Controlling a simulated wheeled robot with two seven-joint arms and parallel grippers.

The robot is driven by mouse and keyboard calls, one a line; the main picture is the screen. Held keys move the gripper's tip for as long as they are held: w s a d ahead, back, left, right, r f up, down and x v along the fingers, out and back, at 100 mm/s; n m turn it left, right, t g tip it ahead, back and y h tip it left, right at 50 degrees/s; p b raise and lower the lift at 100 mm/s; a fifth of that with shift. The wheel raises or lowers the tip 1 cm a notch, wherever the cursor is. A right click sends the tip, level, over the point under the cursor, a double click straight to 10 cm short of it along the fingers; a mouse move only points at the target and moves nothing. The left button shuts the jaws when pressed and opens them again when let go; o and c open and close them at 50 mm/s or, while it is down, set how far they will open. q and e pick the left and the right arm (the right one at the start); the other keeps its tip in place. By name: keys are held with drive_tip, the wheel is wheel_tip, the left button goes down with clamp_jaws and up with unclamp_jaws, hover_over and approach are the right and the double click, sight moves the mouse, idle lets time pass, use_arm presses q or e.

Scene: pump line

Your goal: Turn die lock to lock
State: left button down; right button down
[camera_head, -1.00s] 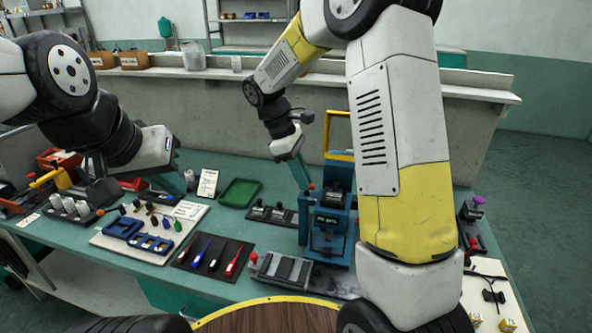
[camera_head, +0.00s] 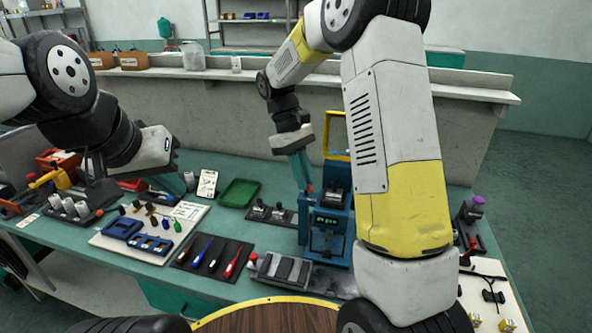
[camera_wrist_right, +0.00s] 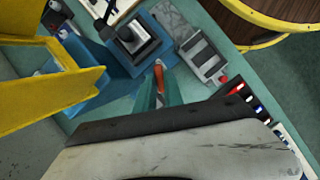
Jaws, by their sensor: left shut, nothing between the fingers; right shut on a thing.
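My right gripper (camera_head: 306,183) reaches down from above and is shut on this lever tip. In the right wrist view the red-orange lever (camera_wrist_right: 158,76) shows at the ends of the teal fingers (camera_wrist_right: 157,92). The lever's lower part is hidden. My left gripper (camera_head: 177,184) is shut and empty above the bench at left.
A yellow frame (camera_head: 338,133) stands open behind the press. A grey slotted block (camera_head: 285,268) with a red knob lies in front of it. A dark mat with screwdrivers (camera_head: 212,256) and a green tray (camera_head: 239,193) lie to the left.

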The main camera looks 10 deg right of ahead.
drive_tip(key=shift+w+d+m+y, duration=0.15)
drive_tip(key=shift+m+y, duration=0.35)
drive_tip(key=shift+m, duration=1.1)
drive_tip(key=c, duration=1.4)
unclamp_jaws()
drive_tip(key=shift+c, duration=0.2)
drive_tip(key=v, duration=0.8)
drive_tip(key=shift+w+f, duration=0.1)
drive_tip(key=shift+f, duration=0.05)
